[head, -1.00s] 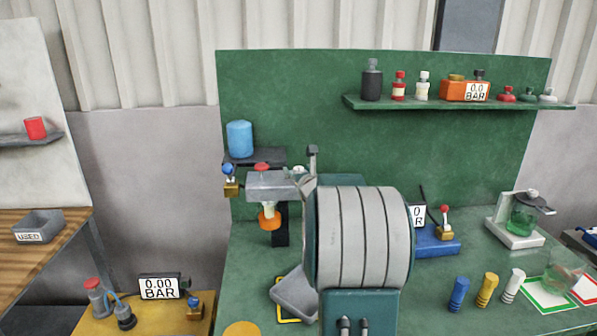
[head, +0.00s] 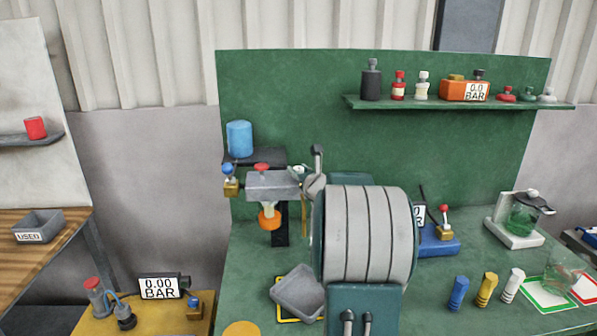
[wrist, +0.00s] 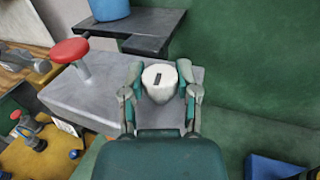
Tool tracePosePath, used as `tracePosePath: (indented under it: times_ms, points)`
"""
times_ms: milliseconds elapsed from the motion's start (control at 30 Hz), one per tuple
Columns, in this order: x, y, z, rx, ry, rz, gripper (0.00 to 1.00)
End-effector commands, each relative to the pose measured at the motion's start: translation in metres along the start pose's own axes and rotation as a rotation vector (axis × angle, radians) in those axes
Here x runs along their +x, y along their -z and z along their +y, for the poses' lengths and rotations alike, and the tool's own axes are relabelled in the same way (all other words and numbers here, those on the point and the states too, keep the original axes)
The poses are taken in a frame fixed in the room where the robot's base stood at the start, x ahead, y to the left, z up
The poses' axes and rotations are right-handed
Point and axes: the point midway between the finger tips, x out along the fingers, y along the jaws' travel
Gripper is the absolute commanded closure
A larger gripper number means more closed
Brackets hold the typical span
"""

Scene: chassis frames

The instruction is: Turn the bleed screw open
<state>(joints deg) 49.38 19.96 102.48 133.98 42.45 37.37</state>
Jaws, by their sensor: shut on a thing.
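The bleed screw (wrist: 160,80) is a white round knob with a dark slot across its top, seen from above in the wrist view. It sits at the edge of a grey metal block (wrist: 80,101). In the head view the block (head: 270,184) stands out in front of the green back panel. My gripper (wrist: 160,76) is shut on the screw, one finger on either side of it. In the head view my large ribbed arm hides part of the bench near the block, and the fingers are hard to make out.
A red-topped knob (wrist: 70,52) rises from the block left of the screw. A blue cup (head: 239,138) stands on a dark ledge behind. An orange ring (head: 269,220) is below the block. A grey tray (head: 298,291) lies on the bench beneath.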

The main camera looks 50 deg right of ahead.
Motion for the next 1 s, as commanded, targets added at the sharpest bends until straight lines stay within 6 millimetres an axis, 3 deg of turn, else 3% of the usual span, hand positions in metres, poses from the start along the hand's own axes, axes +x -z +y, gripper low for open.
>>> tracePosePath:
  times_ms: [1000]
  points:
    - [0.0015, 0.0020, -0.0017, 0.001, -0.865, 0.001, 1.00]
